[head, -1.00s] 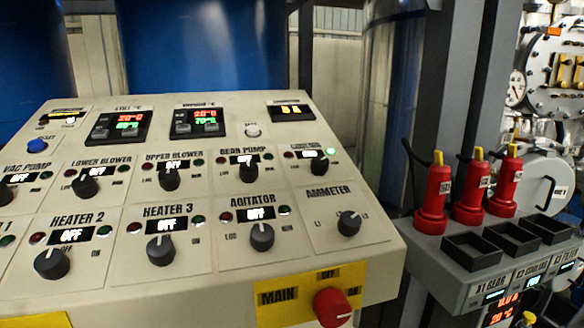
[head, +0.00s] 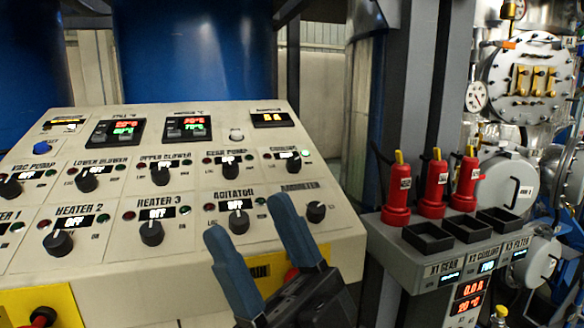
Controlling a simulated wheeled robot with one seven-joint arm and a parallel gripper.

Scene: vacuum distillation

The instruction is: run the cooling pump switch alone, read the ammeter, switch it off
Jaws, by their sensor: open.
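The cooling pump switch (head: 293,165) is a dark knob at the right end of the panel's upper row. Its small display is lit and a green lamp (head: 306,153) glows at its right. The ammeter display (head: 270,118) sits at the panel's top right with lit yellow digits too small to read surely. The ammeter selector knob (head: 316,211) is at the lower right. My gripper (head: 247,216) is open and empty, its blue fingers in front of the panel's lower right, below the cooling switch and apart from it.
The sloped control panel (head: 110,240) carries several other knobs showing OFF. The red main switch (head: 292,273) is partly hidden behind my gripper. To the right, a grey rack (head: 390,238) holds red connectors (head: 397,190) beside empty black sockets.

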